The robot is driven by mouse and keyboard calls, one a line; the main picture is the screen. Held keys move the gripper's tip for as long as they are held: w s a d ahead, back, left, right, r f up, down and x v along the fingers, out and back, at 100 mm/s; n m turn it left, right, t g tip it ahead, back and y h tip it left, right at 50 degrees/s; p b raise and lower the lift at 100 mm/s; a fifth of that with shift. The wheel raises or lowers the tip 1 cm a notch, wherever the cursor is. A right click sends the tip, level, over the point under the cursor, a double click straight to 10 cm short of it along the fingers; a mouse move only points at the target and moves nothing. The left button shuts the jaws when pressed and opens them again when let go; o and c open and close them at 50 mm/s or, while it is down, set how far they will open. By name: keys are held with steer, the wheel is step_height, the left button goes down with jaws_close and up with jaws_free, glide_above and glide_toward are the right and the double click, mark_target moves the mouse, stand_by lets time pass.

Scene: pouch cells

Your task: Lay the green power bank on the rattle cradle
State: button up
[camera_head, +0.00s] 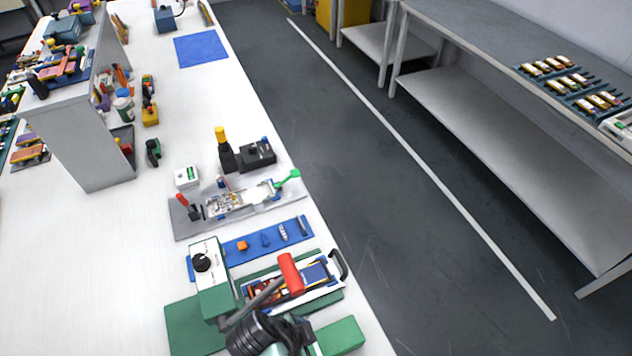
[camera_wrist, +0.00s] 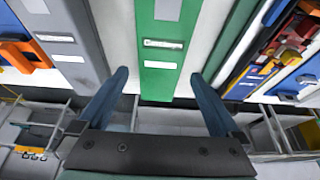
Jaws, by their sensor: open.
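My gripper (camera_wrist: 160,76) is open in the wrist view, with two dark blue fingers apart and nothing held between them. Beyond and between the fingertips lies a flat green piece (camera_wrist: 164,85) with white labels; I cannot tell whether it is the green power bank or part of a fixture. In the head view, a white-framed tray (camera_head: 334,292) with a black handle sits on a green base (camera_head: 188,328) and looks like the rattle cradle. A red-ended grey rod (camera_head: 291,272) crosses above it. A green block (camera_head: 340,337) shows at the bottom, partly hidden; its identity is unclear.
A white dial box (camera_head: 204,262) stands left of the tray. Behind are a blue strip (camera_head: 268,241) with small parts and a grey fixture plate (camera_head: 192,226). A shelf unit (camera_head: 85,150) stands at left. The bench's left front is clear. Filled blue trays (camera_head: 574,84) lie on another bench.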

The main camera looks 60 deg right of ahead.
mark_target(318, 345)
steer(key=shift+a+x, duration=0.2)
steer(key=shift+x, duration=2.1)
steer(key=shift+w+f, duration=0.1)
steer(key=shift+c, duration=0.3)
steer(key=shift+w, duration=0.1)
steer(key=c, duration=1.4)
jaws_close()
steer(key=shift+r+p, duration=0.25)
steer(key=shift+p, duration=0.2)
